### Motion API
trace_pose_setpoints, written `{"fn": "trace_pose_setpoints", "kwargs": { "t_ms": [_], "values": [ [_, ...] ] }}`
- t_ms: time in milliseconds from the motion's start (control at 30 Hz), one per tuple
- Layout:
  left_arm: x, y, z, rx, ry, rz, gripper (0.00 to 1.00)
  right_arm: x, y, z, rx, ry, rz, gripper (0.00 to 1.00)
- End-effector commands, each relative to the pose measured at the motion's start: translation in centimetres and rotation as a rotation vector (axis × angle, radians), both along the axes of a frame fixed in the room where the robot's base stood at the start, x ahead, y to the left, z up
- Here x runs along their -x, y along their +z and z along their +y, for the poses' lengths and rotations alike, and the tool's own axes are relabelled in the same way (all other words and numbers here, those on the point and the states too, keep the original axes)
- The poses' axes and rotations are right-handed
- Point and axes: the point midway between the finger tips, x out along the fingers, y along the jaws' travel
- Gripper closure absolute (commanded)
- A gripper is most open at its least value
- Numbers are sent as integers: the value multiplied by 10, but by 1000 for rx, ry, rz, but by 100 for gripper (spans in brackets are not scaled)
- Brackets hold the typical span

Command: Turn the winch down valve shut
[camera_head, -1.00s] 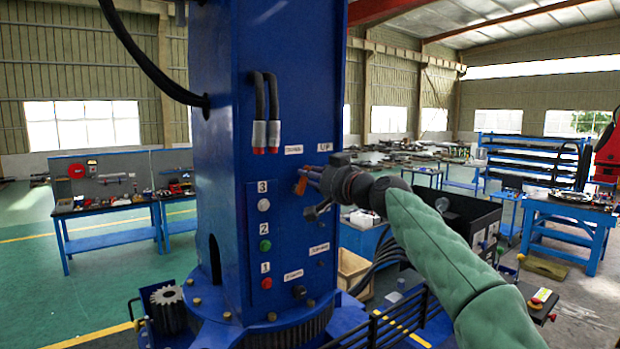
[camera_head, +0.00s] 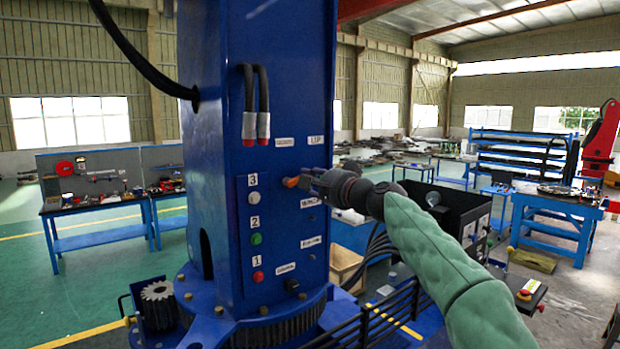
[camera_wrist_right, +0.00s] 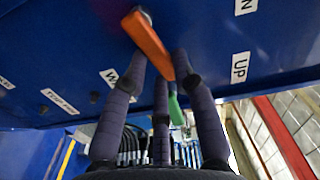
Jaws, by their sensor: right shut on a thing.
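The valve has an orange lever handle (camera_head: 291,182) on the right face of the blue crane column, and it also shows in the right wrist view (camera_wrist_right: 148,42), slanting between the fingers. My right gripper (camera_head: 305,182) reaches in from the right and is shut on this handle. In the right wrist view its dark fingers (camera_wrist_right: 160,80) lie on both sides of the handle. A partly hidden label (camera_wrist_right: 115,80) beside the handle cannot be fully read. A small green piece (camera_wrist_right: 175,108) shows between the fingers. My left gripper is not in view.
An UP label (camera_head: 316,139) is above the handle. Two hoses (camera_head: 256,100) hang above. Black rails (camera_head: 370,325) run below my right arm. Workbenches (camera_head: 100,222) stand behind, with open green floor at left.

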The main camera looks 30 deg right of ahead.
Motion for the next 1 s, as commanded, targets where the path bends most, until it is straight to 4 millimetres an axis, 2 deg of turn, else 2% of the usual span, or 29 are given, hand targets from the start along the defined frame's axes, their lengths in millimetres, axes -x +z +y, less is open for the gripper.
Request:
{"fn": "trace_pose_setpoints", "kwargs": {
  "t_ms": [400,1000],
  "values": [
    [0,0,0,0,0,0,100,0,-10,0,-223,0,18,100],
    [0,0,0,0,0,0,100,-1,-12,1,-269,1,22,100]
  ]
}}
